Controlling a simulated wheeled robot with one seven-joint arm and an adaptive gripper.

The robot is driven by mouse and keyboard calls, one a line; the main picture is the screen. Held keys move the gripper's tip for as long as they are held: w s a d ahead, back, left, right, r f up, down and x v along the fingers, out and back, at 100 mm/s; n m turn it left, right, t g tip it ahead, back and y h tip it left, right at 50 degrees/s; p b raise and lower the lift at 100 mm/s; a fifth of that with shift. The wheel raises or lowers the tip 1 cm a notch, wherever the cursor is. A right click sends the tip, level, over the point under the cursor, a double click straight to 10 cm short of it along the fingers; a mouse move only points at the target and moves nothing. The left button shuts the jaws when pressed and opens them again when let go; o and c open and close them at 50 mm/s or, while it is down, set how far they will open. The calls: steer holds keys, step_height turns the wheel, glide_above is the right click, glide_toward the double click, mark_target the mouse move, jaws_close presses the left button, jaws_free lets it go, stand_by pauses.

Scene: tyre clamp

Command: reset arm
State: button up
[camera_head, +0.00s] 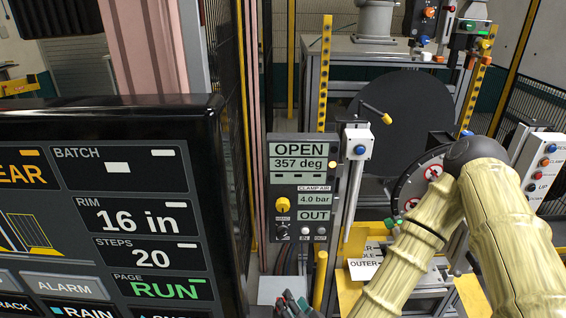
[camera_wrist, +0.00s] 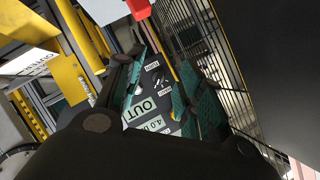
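My gripper (camera_head: 294,304) shows at the bottom of the head view, low in front of the grey control panel (camera_head: 316,165); most of it is hidden. In the wrist view my gripper (camera_wrist: 160,80) has its two teal-padded fingers apart, with nothing seen held between them. The control panel (camera_wrist: 150,105) shows beyond the fingers, tilted in that view. It reads OPEN, 357 deg, clamp air 4.0 bar and OUT. It carries a yellow knob (camera_head: 282,204) and a black knob (camera_head: 282,230). My sleeved arm bends across the right of the head view.
A large black screen (camera_head: 115,215) reading 16 in, 20 steps and RUN fills the left. A black disc (camera_head: 405,115) stands behind the panel. A white button box (camera_head: 540,165) is at the right. Yellow posts (camera_head: 324,75) and mesh fencing surround the machine.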

steer(key=s+d+f+n+g+h, duration=0.1)
steer(key=s+d+f+n+g, duration=0.1)
steer(key=s+d+f+g, duration=0.4)
steer(key=s+d+f+n+g, duration=0.1)
steer(key=s+d+f+n, duration=0.1)
steer(key=s+f, duration=0.6)
steer(key=s+d+f+g+h, duration=0.1)
steer(key=s+d+f+g, duration=0.1)
steer(key=s+d, duration=0.3)
steer(key=s+d+f+g+h, duration=0.2)
steer(key=s+d+f+g, duration=0.1)
steer(key=s+d, duration=0.2)
steer(key=shift+s+d+f+n+g, duration=0.35)
steer(key=shift+s+d+n+g, duration=0.05)
steer(key=shift+d, duration=0.8)
steer(key=shift+c, duration=0.3)
jaws_close()
